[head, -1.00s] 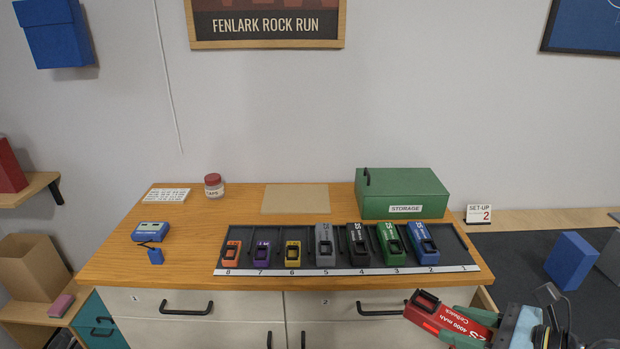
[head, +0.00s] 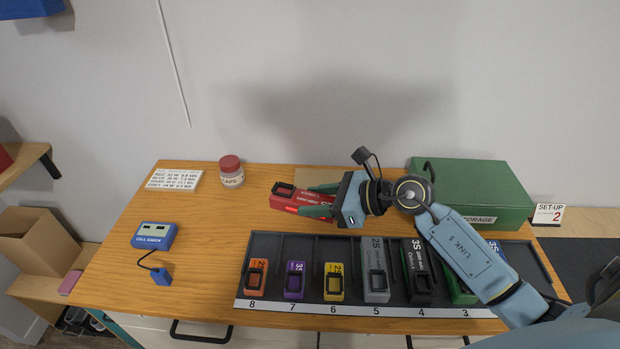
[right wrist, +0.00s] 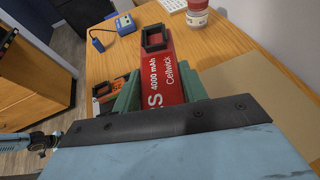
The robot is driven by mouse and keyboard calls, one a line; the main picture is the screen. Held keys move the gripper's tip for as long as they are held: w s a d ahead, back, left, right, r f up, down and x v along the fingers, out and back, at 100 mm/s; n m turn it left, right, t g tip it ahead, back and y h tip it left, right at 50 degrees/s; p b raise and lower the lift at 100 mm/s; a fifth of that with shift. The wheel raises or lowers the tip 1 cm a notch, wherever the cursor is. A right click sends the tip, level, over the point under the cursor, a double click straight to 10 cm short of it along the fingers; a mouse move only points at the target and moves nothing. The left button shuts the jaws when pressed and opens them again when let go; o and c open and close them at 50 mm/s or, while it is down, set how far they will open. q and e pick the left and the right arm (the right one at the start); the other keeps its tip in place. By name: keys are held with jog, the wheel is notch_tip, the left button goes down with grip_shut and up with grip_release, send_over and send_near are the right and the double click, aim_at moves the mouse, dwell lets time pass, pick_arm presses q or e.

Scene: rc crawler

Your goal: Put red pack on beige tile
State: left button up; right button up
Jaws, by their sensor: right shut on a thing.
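The red pack (head: 287,198) is held in my right gripper (head: 316,200), whose green fingers are shut on its sides. It is above the table, left of the beige tile in the head view. The right wrist view shows the pack (right wrist: 171,78) with its black-rimmed end pointing away and "4000 mAh Cellwick" on its upper face. The beige tile (head: 313,176) lies flat at the back of the table, mostly hidden behind my gripper and wrist. The right wrist view shows the tile (right wrist: 262,92) to the right of the pack. My left gripper is not in view.
A numbered rack (head: 262,243) of several packs stands along the front, under my right arm. A green storage box (head: 480,185) is at the back right. A red-lidded jar (head: 231,172), a white card (head: 173,180) and a blue cell checker (head: 154,235) are at left.

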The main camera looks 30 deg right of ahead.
jog(key=w+d+r+m+t+h+p, duration=0.25)
jog(key=w+d+m+h+p, duration=0.45)
jog(key=d, duration=0.5)
jog(key=shift+n+t+y, duration=0.3)
jog(key=shift+n+t, duration=0.1)
jog(key=shift+t, duration=0.05)
jog(key=f, duration=0.2)
jog(key=w+f+b, duration=0.1)
jog(key=f, duration=0.1)
jog(key=f+b, duration=0.1)
jog(key=f, duration=0.1)
jog(key=shift+w+d+f, duration=0.25)
jog(key=shift+w+f, duration=0.15)
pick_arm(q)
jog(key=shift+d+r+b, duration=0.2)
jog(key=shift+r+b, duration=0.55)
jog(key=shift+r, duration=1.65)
pick_arm(e)
jog(key=shift+f, duration=2)
jog(key=shift+f, duration=0.15)
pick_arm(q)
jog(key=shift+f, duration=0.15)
pick_arm(e)
jog(key=o, duration=1.2)
